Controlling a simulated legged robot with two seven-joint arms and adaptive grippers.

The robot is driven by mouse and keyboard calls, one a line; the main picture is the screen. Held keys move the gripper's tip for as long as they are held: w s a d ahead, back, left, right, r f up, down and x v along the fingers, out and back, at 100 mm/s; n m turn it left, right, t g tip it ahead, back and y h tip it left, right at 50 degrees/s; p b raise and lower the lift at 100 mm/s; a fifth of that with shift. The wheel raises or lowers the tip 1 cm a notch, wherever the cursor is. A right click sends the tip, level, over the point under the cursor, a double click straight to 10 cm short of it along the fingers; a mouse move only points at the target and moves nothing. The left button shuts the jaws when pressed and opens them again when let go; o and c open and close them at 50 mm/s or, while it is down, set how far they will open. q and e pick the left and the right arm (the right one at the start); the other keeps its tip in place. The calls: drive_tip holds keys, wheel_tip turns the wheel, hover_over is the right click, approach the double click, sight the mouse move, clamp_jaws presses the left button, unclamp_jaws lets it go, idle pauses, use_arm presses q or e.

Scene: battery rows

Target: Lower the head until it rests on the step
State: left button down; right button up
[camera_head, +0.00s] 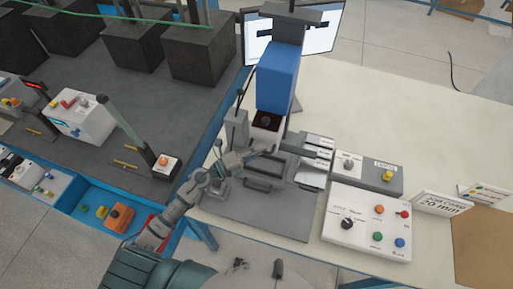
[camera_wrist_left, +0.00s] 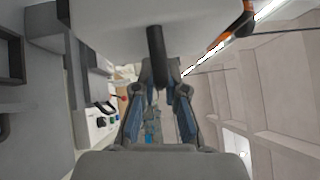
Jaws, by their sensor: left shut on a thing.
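The blue head (camera_head: 277,78) sits high on the grey measuring stand (camera_head: 250,213). Under it is a pale block with a dark top (camera_head: 266,119); whether this is the step, and whether the head touches it, I cannot tell. My left gripper (camera_head: 232,160) is at the left side of the stand, low beside the head. In the left wrist view my left gripper (camera_wrist_left: 160,85) is shut on a dark rod-like handle (camera_wrist_left: 156,50), which runs between its fingers. In the head view the fingers partly hide this handle. My right gripper is not in view.
A monitor (camera_head: 325,40) stands behind the head. A white button panel (camera_head: 366,222) and a grey control box (camera_head: 375,178) are to the right on the pale table (camera_head: 420,120). A dark bench (camera_head: 150,100) with black blocks lies left. The table's back right is clear.

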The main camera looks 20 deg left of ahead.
use_arm(q)
drive_tip(key=f, duration=0.1)
drive_tip(key=f+b, duration=0.1)
drive_tip(key=f, duration=0.2)
drive_tip(key=shift+s+d+f+b, duration=0.25)
drive_tip(key=shift+d+b, duration=0.05)
drive_tip(key=c, duration=1.2)
unclamp_jaws()
drive_tip(key=shift+d, duration=0.15)
drive_tip(key=v, duration=1.1)
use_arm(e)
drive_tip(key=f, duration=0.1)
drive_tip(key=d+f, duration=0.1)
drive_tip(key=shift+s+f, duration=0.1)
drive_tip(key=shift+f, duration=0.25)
use_arm(q)
drive_tip(key=shift+s+a+r, duration=0.1)
drive_tip(key=shift+a+r, duration=0.05)
drive_tip(key=shift+a, duration=0.15)
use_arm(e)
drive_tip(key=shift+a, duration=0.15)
